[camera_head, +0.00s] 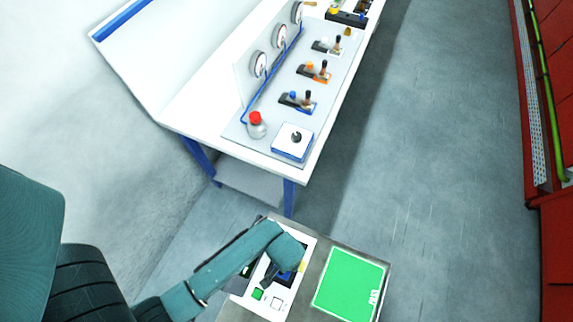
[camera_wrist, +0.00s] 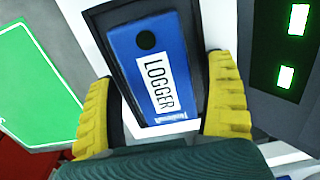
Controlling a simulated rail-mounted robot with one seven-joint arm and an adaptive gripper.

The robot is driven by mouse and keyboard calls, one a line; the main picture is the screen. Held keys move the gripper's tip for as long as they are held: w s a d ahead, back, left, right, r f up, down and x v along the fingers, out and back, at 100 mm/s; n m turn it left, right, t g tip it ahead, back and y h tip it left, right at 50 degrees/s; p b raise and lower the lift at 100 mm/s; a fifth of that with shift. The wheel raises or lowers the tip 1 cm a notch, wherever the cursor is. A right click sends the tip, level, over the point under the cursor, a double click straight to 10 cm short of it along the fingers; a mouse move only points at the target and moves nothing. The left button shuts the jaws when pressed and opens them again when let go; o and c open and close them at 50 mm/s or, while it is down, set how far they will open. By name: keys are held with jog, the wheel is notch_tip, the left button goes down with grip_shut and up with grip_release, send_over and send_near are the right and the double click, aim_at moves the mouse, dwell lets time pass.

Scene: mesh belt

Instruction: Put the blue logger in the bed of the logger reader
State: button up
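The blue logger (camera_wrist: 178,88), with a white LOGGER label and a dark round spot, lies in the dark recessed bed (camera_wrist: 118,22) of the logger reader in the wrist view. It sits slightly tilted in the picture relative to the bed. My gripper (camera_wrist: 160,80) is over it, with yellow fingers to either side. The fingers stand apart from the logger's sides, with dark bed showing between on the left; the right gap is narrow. In the head view the white logger reader (camera_head: 304,243) is partly hidden by my arm, and a bit of the blue logger (camera_head: 286,276) shows.
A green mat (camera_head: 350,283) with white lettering lies on the grey stand right of the reader. A dark panel with lit green displays (camera_wrist: 287,50) is beside the bed. A white bench (camera_head: 175,112) with gauges and valves stands behind. Floor to the right is clear.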

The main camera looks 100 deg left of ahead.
notch_tip(320, 180, up, 12)
jog(key=p, duration=0.1)
jog(key=w+a+r+m+t+y, duration=0.2)
jog(key=w+r+m+t+y, duration=0.35)
jog(key=w+r, duration=1.35)
jog(key=w+d+r+m+t+h, duration=0.1)
jog(key=w+d+r+m+t, duration=0.1)
jog(key=w+d+r+t, duration=0.4)
jog(key=w+d+r+m+t+h, duration=0.1)
jog(key=w+d+r+m+t, duration=0.15)
jog(key=r, duration=0.55)
jog(key=s+d+r+m+t+h, duration=0.1)
jog(key=d+r+t, duration=0.3)
jog(key=r, duration=0.6)
jog(key=s+d+r+m+t+h, duration=0.2)
jog(key=d+r+m+t+h, duration=0.1)
jog(key=d+r, duration=0.4)
notch_tip(320, 180, up, 4)
jog(key=shift+d+f+t, duration=0.15)
jog(key=shift+d+t, duration=0.2)
jog(key=shift+t, duration=0.25)
